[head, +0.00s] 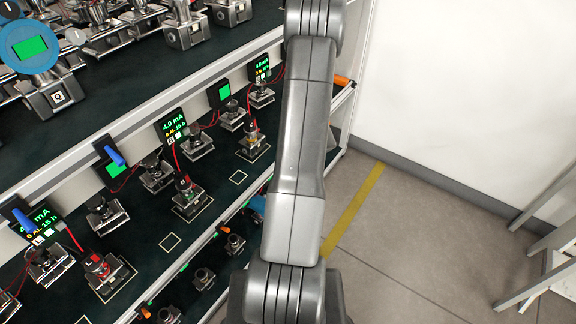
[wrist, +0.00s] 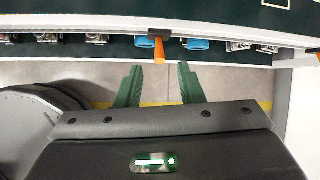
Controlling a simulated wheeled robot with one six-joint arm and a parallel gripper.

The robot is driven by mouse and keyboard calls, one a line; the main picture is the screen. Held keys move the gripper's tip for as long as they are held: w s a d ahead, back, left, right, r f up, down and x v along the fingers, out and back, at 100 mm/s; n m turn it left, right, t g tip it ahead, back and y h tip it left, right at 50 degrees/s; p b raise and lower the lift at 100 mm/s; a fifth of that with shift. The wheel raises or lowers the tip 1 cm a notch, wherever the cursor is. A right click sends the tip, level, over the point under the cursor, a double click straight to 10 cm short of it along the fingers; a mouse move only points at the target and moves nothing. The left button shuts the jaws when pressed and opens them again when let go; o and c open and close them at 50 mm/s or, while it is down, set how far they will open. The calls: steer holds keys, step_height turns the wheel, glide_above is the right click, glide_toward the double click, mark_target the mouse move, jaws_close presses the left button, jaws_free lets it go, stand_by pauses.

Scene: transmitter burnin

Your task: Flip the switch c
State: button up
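No switch carries a label that I can read as c. In the wrist view, an orange lever (wrist: 159,50) on a dark mount sticks out from the shelf's front rail. My gripper (wrist: 158,68) is open and empty, its two green fingers pointing at the rail, with the lever between and just beyond their tips. No contact is visible. In the head view, blue levers (head: 115,155) stand at the displays on the left, and an orange lever (head: 342,80) shows at the rail's far end. My gripper is not visible there; my arm covers the middle.
Metal-bodied transmitters (head: 186,199) with displays (head: 172,126) stand on the dark shelf (head: 140,262). A lower shelf holds more devices (head: 235,243). Floor with a yellow stripe (head: 353,210) is open to the right, with a white frame (head: 550,235) at the edge.

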steer(key=p+v, duration=0.1)
steer(key=v, duration=0.8)
steer(key=b+x, duration=0.1)
steer(key=x, duration=1.3)
steer(key=shift+f+b, duration=0.1)
steer(key=shift+b, duration=0.25)
